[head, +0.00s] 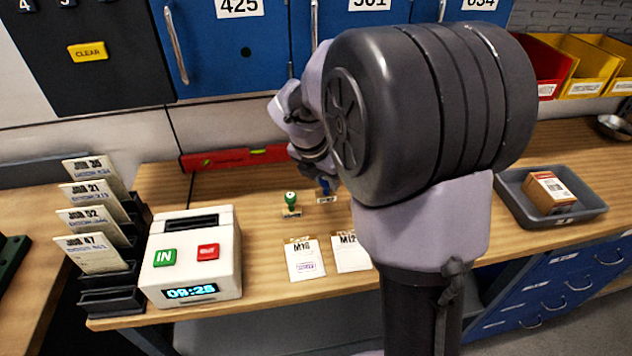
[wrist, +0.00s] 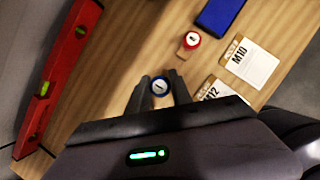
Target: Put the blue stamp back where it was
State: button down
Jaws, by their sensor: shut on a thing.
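In the head view, the blue stamp (head: 325,188) is upright below my gripper (head: 322,178), on or just above the wooden bench; I cannot tell whether its base touches. In the wrist view, my gripper (wrist: 160,93) is shut on the stamp, whose round blue-ringed top (wrist: 160,86) shows between the two fingers. A green-handled stamp (head: 290,201) stands to its left in the head view. In the wrist view, the neighbouring stamp (wrist: 191,39) has a red-ringed top.
Cards M10 (head: 304,262) and M12 (head: 350,252) lie in front of the stamps. A red spirit level (head: 235,159) lies behind. A time clock (head: 190,255) stands left, a grey tray (head: 590,213) with a box right. A blue flat thing (wrist: 221,14) shows in the wrist view.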

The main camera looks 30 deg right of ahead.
aim_at(326, 189)
notch_tip(326, 189, down, 4)
jog(key=shift+f+b, duration=0.1)
jog(key=shift+b, duration=1.15)
jog(key=shift+r, duration=0.35)
jog(key=c, duration=1.1)
grip_release()
jog(key=shift+f, duration=0.15)
jog(key=shift+c, duration=0.2)
jog(key=p+v, duration=0.6)
jog(key=v, duration=0.6)
jog(key=s+a+r+m+t+y, duration=0.1)
jog(key=s+a+m+y, duration=0.1)
jog(key=s+a+m, duration=0.2)
jog(key=s+a+r+m+t+y, duration=0.1)
jog(key=s+a+m, duration=0.4)
jog(key=s+m, duration=0.5)
jog(key=s+a+r+m+t+y, duration=0.1)
jog(key=s+a+r+m+y, duration=0.2)
jog(key=s+m, duration=0.4)
jog(key=a+m, duration=0.1)
jog(key=m, duration=0.6)
jog(key=shift+a, duration=0.4)
